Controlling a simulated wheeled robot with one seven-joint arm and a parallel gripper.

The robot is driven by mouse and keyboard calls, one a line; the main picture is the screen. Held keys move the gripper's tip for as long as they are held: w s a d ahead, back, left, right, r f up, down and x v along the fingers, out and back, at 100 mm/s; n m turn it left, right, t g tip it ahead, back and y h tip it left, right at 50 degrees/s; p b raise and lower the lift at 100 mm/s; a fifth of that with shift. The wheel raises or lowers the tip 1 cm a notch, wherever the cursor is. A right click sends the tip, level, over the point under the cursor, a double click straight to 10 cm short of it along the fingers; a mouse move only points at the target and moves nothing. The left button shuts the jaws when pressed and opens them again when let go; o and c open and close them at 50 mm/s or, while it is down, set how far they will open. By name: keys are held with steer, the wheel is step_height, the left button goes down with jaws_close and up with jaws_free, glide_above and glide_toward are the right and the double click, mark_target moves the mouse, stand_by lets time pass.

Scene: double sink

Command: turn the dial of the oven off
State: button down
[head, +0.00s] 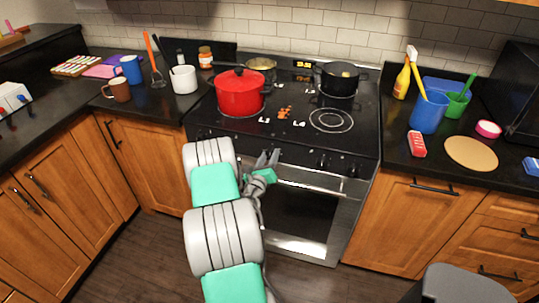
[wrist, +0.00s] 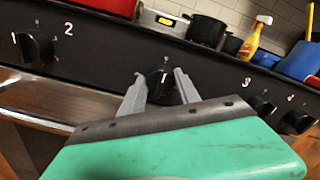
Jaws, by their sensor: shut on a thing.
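The oven dial (wrist: 160,87) is a black knob in the middle of the black front panel, seen in the wrist view. My gripper (wrist: 160,76) has one grey finger on each side of this dial and is shut on it. A small white mark shows near the top of the dial, but I cannot tell its exact setting. In the head view my gripper (head: 268,158) is at the oven's front panel, and the dial is hidden behind it. The oven (head: 300,212) has its door closed.
Other knobs sit on the panel, one at the left (wrist: 35,48) and two at the right (wrist: 263,104). The silver door handle (head: 312,180) runs below my gripper. A red pot (head: 240,95) and a black pan (head: 339,82) stand on the cooktop.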

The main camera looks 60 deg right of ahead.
mark_target(269, 157)
stand_by(0.4)
steer(key=c, duration=0.9)
jaws_free()
steer(key=a, duration=0.2)
steer(key=a+b, duration=0.2)
steer(key=a, duration=0.1)
steer(key=shift+s+a+f, duration=0.2)
steer(key=shift+s+a, duration=0.1)
steer(key=shift+s, duration=0.05)
steer(key=shift+s+a+r+b, duration=0.15)
steer(key=shift+a+b, duration=0.15)
steer(key=shift+a, duration=0.25)
steer(key=shift+s+a+r+b, duration=0.1)
steer(key=shift+a+b, duration=0.2)
steer(key=shift+a, duration=0.2)
